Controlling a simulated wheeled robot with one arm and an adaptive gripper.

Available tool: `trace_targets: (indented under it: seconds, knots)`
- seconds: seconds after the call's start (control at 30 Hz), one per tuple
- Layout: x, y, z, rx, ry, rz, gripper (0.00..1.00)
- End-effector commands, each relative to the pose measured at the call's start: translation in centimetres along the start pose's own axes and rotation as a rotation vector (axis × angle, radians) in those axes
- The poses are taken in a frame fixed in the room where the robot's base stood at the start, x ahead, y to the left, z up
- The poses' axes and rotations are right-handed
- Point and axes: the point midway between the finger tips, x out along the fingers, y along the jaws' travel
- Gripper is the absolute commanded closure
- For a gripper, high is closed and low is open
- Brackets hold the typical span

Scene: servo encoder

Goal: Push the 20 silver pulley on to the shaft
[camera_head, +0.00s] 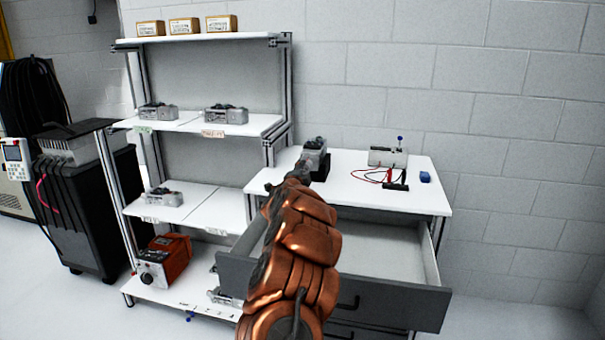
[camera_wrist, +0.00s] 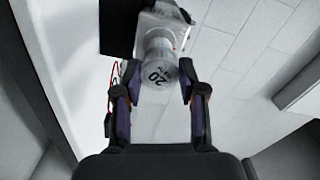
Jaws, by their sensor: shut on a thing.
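The silver pulley (camera_wrist: 159,75), a round cylinder marked "20" on its end face, sits between the two fingers of my gripper (camera_wrist: 161,67) in the wrist view. My gripper is shut on it. The pulley lines up with the grey servo unit (camera_wrist: 168,18) behind it. The shaft is hidden, and I cannot tell how far the pulley is on it. In the head view, the servo unit (camera_head: 314,150) stands at the table's left back, and my gripper (camera_head: 301,170) is right in front of it. The pulley cannot be made out there.
The white table (camera_head: 400,200) has an open drawer (camera_head: 375,250) below. A shelf rack (camera_head: 200,120) with several servo units stands left.

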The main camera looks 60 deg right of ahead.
Motion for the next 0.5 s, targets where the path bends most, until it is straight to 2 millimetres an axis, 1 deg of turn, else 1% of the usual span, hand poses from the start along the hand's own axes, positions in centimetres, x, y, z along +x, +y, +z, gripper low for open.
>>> trace_targets:
  seconds: [0.17,0.4,0.43,0.5]
  knots:
    - [0.35,-0.07,-0.09,0.001,0.002,-0.002,1.00]
    - [0.30,-0.07,-0.04,0.000,0.000,-0.001,1.00]
    - [0.30,-0.07,-0.03,0.000,0.000,-0.001,0.56]
    - [0.30,-0.06,-0.02,0.000,0.000,-0.001,0.49]
